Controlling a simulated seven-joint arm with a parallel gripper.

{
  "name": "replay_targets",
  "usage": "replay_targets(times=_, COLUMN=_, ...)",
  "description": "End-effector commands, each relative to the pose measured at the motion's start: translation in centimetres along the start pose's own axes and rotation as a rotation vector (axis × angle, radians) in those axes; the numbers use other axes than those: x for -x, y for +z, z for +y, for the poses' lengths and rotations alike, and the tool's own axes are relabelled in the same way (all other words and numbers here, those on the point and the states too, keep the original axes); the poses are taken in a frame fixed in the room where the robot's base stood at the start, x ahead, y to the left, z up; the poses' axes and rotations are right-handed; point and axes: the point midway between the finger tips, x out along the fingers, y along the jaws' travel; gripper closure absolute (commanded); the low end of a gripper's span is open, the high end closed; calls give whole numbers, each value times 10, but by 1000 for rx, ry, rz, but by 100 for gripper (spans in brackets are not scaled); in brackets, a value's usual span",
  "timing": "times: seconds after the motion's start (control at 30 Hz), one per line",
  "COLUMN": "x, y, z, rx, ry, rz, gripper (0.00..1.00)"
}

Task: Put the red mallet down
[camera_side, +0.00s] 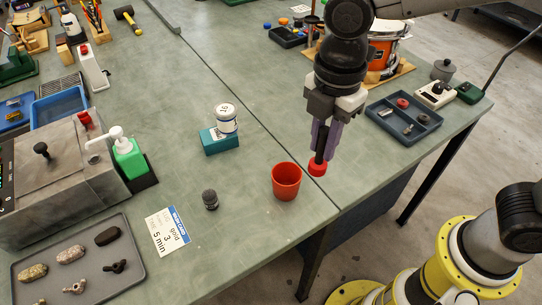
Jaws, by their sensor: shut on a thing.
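The red mallet (317,168) hangs from my gripper (325,140) with its red head down. The purple-grey fingers are shut on its dark handle. The red head is just right of the red cup (286,183), near the table seam. I cannot tell whether the head touches the table or is slightly above it. The upper part of the handle is hidden by the fingers.
A white jar on a teal block (219,142) and a small dark knob (210,199) stand left of the cup. A dark tray (425,132) with small parts and an orange drum (370,48) are at the right. The table middle behind the cup is clear.

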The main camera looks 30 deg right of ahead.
Motion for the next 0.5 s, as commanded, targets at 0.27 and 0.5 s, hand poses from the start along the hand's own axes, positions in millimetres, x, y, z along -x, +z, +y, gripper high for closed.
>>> replay_targets(times=0.27, x=-7, y=57, z=46, rx=-149, ry=-10, rz=-7, gripper=100)
replay_targets(times=0.5, x=-20, y=65, z=68, rx=-183, ry=-18, rz=-10, gripper=100)
